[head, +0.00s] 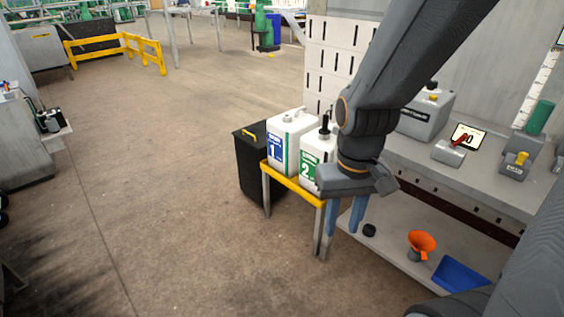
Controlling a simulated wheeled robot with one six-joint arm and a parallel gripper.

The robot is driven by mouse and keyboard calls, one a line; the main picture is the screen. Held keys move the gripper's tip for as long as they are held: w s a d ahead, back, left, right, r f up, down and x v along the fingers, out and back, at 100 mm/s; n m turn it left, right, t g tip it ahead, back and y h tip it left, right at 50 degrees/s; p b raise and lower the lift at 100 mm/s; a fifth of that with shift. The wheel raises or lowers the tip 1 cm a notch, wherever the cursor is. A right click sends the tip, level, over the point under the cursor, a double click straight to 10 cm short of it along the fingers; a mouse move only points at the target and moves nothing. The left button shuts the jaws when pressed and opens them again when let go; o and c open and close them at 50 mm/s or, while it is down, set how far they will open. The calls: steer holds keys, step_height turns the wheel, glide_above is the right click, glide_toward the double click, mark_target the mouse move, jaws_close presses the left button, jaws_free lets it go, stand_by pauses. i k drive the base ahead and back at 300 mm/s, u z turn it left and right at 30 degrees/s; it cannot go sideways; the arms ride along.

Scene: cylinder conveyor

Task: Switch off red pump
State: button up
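A grey box with a red lever (459,140) stands on the grey bench at the right. The lever is tilted toward the upper right. A small display panel (469,136) with dark digits is just behind it; the lever partly covers it, and I cannot read it fully. No object plainly marked as a pump shows. My gripper (345,225) points down in front of the bench, left of the red lever and apart from it. Its two blue fingers are spread with nothing visible between them.
A similar box with a yellow lever (520,158) stands right of the red one. White canisters (290,142) stand on a yellow-edged stand left of my gripper. An orange funnel (421,241) and blue tray (460,274) lie on the lower shelf. The floor at left is open.

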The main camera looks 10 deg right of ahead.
mark_target(453, 146)
steer(key=z, duration=1.05)
steer(key=k, duration=0.95)
steer(key=z, duration=0.2)
steer(key=i, duration=0.4)
